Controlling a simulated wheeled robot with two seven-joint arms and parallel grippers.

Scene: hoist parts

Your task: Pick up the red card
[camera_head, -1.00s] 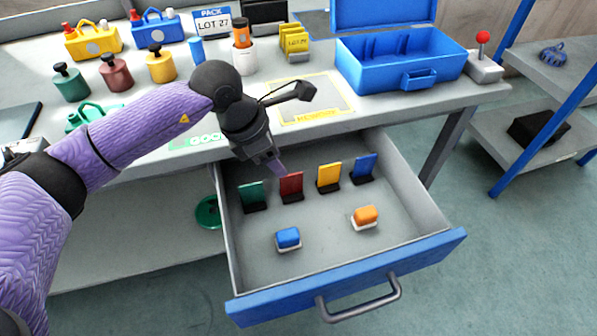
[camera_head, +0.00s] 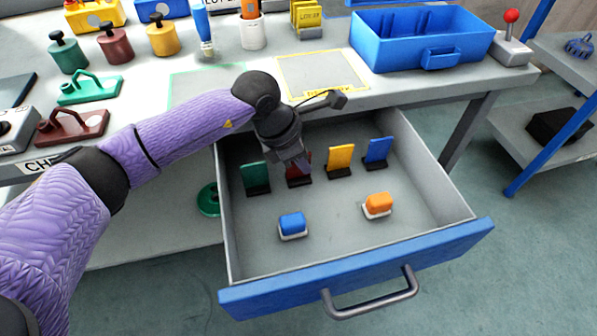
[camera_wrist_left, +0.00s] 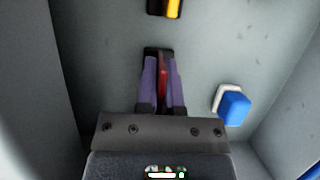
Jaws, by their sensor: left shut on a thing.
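The red card (camera_head: 297,171) stands upright in a black base inside the open drawer, between the green card (camera_head: 256,176) and the yellow card (camera_head: 340,157). My left gripper (camera_head: 302,163) reaches down over it and hides part of it. In the left wrist view the purple fingers of the left gripper (camera_wrist_left: 162,85) are shut on the red card (camera_wrist_left: 163,80), one on each side. The card is still at its black base. My right gripper is not in view.
The open drawer (camera_head: 262,262) also holds a blue card (camera_head: 377,151), a blue block (camera_head: 292,224) and an orange block (camera_head: 377,204) on white bases. The drawer walls surround the gripper. The tabletop above holds a blue toolbox (camera_head: 425,38) and several weights.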

